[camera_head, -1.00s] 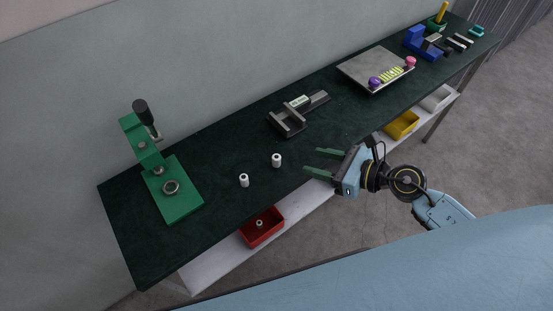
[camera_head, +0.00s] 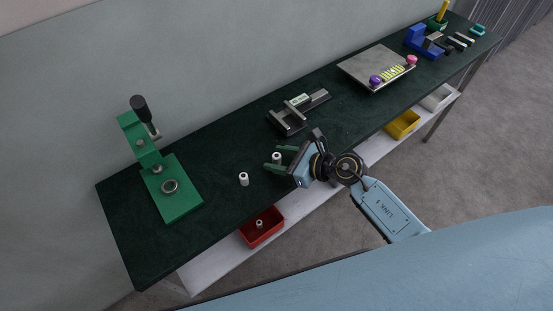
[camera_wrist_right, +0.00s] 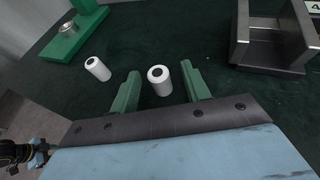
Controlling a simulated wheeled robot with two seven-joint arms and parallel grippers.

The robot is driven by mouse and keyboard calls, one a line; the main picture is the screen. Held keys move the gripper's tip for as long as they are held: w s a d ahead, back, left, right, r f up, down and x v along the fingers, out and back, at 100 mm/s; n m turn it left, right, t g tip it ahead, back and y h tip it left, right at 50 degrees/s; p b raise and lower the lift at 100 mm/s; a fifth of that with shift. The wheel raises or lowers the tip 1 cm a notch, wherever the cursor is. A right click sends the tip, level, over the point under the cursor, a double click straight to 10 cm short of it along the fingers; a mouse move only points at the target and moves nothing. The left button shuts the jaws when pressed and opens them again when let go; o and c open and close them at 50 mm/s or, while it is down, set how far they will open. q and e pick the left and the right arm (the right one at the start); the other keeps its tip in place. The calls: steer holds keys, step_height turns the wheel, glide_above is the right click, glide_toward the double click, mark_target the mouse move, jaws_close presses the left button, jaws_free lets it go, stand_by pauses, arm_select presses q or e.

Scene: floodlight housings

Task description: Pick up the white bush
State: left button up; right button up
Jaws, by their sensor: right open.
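Two white bushes stand on the dark green bench top. The right one (camera_head: 276,157) is between the open green fingers of my right gripper (camera_head: 274,162). In the right wrist view this bush (camera_wrist_right: 160,80) shows between the fingertips (camera_wrist_right: 160,84), with gaps on both sides. The left white bush (camera_head: 243,179) stands apart from the gripper, and in the right wrist view it (camera_wrist_right: 97,69) is left of the left finger. My left gripper is out of view.
A green press (camera_head: 172,188) stands at the left and a grey vise (camera_head: 290,119) behind the gripper. A red bin (camera_head: 262,238) and yellow bin (camera_head: 402,125) sit on the shelf below. A grey plate (camera_head: 372,66) lies farther right.

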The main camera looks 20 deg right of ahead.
steer(key=shift+w+a+f, duration=0.2)
steer(key=shift+w+a, duration=0.15)
jaws_close()
steer(key=shift+r, duration=0.1)
